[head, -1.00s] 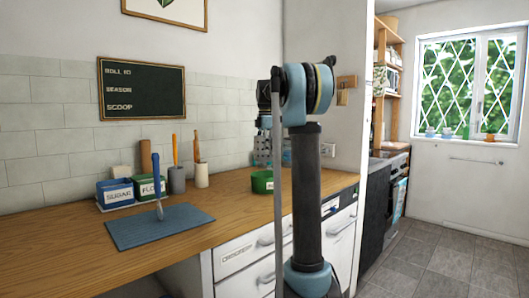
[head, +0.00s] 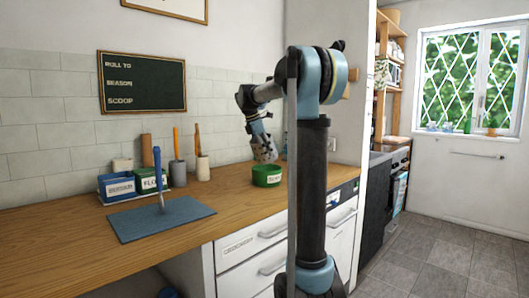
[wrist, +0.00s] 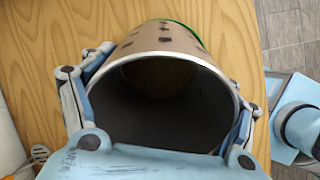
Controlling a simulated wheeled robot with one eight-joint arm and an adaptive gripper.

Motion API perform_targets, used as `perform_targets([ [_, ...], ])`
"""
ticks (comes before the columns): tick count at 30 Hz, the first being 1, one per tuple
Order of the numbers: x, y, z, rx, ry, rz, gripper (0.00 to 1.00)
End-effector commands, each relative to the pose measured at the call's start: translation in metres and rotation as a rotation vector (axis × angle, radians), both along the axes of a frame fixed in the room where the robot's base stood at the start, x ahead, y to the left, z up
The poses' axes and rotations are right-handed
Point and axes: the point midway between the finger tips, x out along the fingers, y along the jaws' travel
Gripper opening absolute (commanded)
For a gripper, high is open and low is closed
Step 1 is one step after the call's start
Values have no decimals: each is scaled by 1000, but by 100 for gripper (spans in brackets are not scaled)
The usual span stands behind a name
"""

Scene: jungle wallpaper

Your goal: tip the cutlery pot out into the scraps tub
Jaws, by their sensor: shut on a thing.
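My gripper (head: 258,138) is shut on the cutlery pot (head: 265,150), a grey pot with dark holes in its side. In the head view the pot is tilted just above the green scraps tub (head: 267,178), which stands on the counter. In the wrist view the pot (wrist: 175,42) fills the middle between my fingers (wrist: 160,125), with its pale round rim towards the camera. Its inside is dark and I make out no cutlery there. A green edge of the tub (wrist: 190,30) shows behind the pot. The tub's inside is hidden.
Blue (head: 117,185) and green (head: 150,180) labelled boxes and two utensil holders stand near the wall. The counter's middle is clear.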

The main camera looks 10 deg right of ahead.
Motion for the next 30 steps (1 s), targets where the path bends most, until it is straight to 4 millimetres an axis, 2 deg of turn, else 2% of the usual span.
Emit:
perform_targets([
  [8,0,2,0,-8,-4,2,45],
  [19,-5,8,-1,-202,-122,2,45],
  [30,-5,8,0,-225,-138,1,45],
])
